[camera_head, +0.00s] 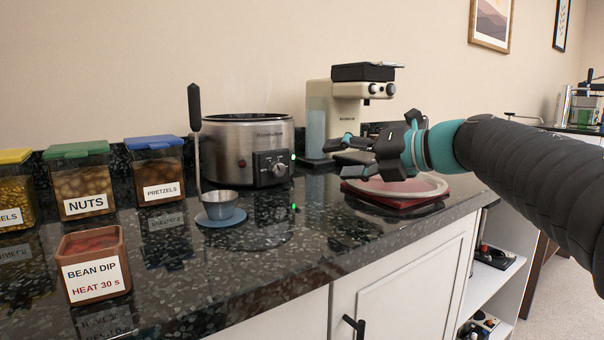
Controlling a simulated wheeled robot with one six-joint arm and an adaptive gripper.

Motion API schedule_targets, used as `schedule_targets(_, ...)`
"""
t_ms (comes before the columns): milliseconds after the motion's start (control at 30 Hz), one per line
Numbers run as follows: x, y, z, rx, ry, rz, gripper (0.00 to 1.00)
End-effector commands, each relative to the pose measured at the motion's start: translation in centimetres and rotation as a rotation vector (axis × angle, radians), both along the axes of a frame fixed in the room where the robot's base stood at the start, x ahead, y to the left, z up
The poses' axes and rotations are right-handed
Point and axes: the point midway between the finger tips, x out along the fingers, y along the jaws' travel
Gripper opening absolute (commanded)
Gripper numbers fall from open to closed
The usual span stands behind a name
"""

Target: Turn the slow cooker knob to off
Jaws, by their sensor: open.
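The slow cooker (228,152) is a round steel pot with a black base and open rim, standing on the dark speckled counter against the wall. Its dark control knob (279,168) sits on a black panel at the front right. I cannot read the knob's setting. My gripper (336,153) is to the right of the cooker, in front of the coffee machine, with its fingers spread and pointing left toward the knob. It is open and empty, apart from the knob.
A ladle (220,208) rests on a blue round mat in front of the cooker, its handle upright. Nut, pretzel and bean dip (94,264) containers stand left. A cream coffee machine (345,113) stands behind my gripper. A red-rimmed plate (408,202) lies below it.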

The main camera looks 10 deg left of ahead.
Motion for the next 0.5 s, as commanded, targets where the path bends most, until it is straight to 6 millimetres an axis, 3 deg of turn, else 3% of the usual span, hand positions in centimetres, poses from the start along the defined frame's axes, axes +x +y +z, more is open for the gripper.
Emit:
schedule_targets(233,0.6,2.1,-0.9,-0.023,-0.002,0.025,0.60)
schedule_targets(500,2.4,6.5,-2.1,-0.022,-0.001,0.024,0.60)
